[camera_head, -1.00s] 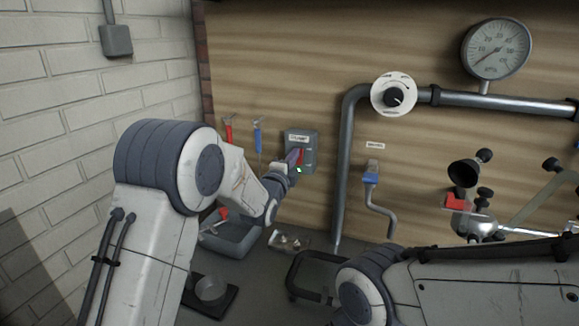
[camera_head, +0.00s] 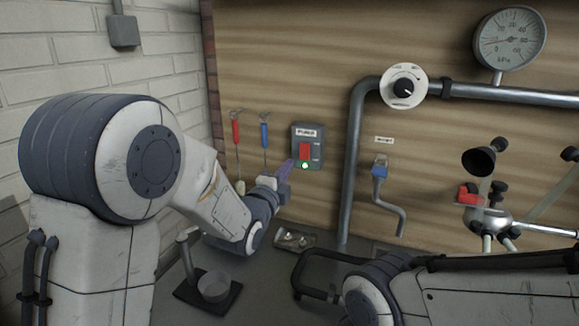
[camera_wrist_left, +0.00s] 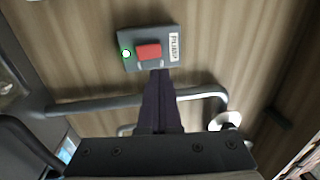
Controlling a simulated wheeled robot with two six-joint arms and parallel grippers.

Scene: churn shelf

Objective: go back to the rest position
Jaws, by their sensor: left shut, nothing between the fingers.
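My left gripper (camera_head: 286,166) has dark purple fingers, shut with nothing between them. In the head view it is just left of and below the grey pump switch box (camera_head: 316,136) on the wooden wall. The box has a red rocker (camera_head: 305,151) and a lit green lamp (camera_head: 305,166). In the left wrist view the shut fingers (camera_wrist_left: 160,80) point at the edge of the box (camera_wrist_left: 162,64), overlapping its lower edge; the exact gap cannot be told. My right arm crosses the lower right; its gripper is out of view.
Red (camera_head: 236,132) and blue (camera_head: 264,133) handled tools hang on the wall.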

